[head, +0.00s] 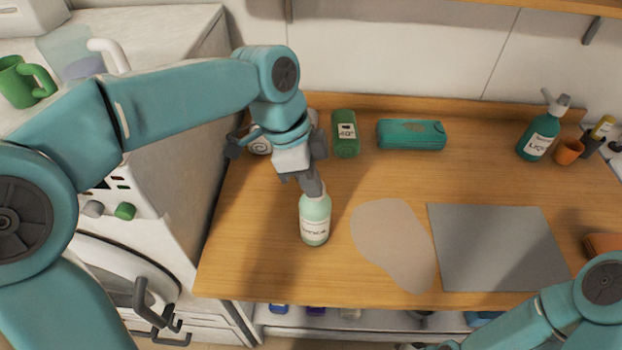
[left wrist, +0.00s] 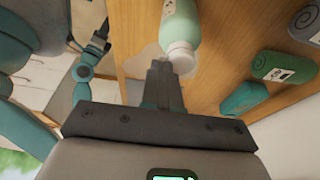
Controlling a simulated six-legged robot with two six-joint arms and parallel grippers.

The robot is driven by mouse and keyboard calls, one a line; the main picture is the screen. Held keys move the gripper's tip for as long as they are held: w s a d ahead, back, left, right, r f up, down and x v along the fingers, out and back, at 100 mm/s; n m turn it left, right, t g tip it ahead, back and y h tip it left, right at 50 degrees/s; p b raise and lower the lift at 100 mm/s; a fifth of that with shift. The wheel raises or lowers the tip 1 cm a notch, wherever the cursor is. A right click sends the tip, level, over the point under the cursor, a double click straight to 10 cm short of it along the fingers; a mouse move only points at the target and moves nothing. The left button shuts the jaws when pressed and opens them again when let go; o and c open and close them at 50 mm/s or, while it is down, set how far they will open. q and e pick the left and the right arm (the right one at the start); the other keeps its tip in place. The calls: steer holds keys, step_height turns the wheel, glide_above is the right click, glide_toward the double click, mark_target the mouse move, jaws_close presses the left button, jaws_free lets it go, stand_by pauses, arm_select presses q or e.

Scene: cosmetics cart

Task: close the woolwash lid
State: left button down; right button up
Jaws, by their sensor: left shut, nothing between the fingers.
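The woolwash bottle (head: 314,220) is pale mint green with a white label and stands upright on the wooden counter. In the left wrist view the bottle (left wrist: 180,22) shows its white cap (left wrist: 181,58) towards me. My left gripper (head: 312,186) is shut and empty, right at the top of the bottle, and hides most of the cap in the head view. In the left wrist view the closed fingertips (left wrist: 160,68) are beside the cap, apparently touching or almost touching it. I cannot tell whether the lid is fully closed.
A grey mat (head: 497,247) and a beige patch (head: 392,240) lie to the right. A teal pump bottle (head: 538,137) and an orange cup (head: 569,151) stand far right.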

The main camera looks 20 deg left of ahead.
arm_select(q)
steer(key=shift+s+f+b, duration=0.25)
steer(key=shift+f+b, duration=0.55)
steer(key=shift+f, duration=0.05)
steer(key=shift+s+r, duration=0.1)
steer(key=shift+r, duration=0.05)
